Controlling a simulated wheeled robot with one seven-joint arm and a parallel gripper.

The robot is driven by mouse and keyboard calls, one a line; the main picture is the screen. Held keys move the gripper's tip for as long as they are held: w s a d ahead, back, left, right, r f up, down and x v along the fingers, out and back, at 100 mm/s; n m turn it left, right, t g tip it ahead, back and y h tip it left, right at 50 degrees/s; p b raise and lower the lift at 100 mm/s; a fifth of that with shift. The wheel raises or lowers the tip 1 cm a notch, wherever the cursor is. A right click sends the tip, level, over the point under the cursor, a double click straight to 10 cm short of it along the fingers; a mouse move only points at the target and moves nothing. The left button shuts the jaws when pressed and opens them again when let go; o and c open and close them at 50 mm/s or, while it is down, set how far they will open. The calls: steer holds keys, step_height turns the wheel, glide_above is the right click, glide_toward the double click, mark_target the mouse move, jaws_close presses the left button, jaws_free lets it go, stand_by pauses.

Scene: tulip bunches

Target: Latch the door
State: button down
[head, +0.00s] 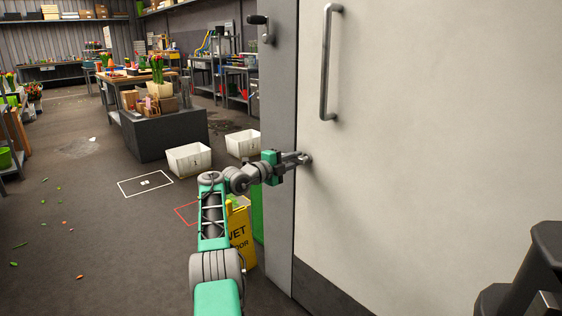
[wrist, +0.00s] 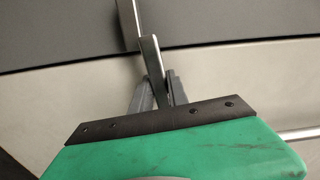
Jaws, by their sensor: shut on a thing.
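The white door (head: 430,130) fills the right of the head view, with a grey upright strip (head: 280,90) along its left edge. I cannot tell whether the door sits fully flush. A long vertical handle (head: 327,60) is on its upper face. A small metal latch lever (head: 304,158) is low on the door near that edge; it also shows in the wrist view (wrist: 151,50) as a flat bar crossing the seam between dark and light panels. My gripper (head: 291,160) is at the lever. In the wrist view my gripper (wrist: 160,88) has its fingers on either side of the bar, shut on it.
A lever with a black knob (head: 258,19) is higher on the grey strip. A yellow wet-floor sign (head: 241,235) stands beside my arm. White crates (head: 188,159) and a bench with tulips (head: 135,77) are beyond. The floor at left is mostly free.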

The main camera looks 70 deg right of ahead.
steer(key=shift+m, duration=0.6)
steer(key=shift+r, duration=0.15)
steer(key=c, duration=1.3)
jaws_free()
steer(key=b+v, duration=0.1)
steer(key=v, duration=0.7)
steer(key=shift+s+b, duration=0.1)
steer(key=shift+b, duration=0.2)
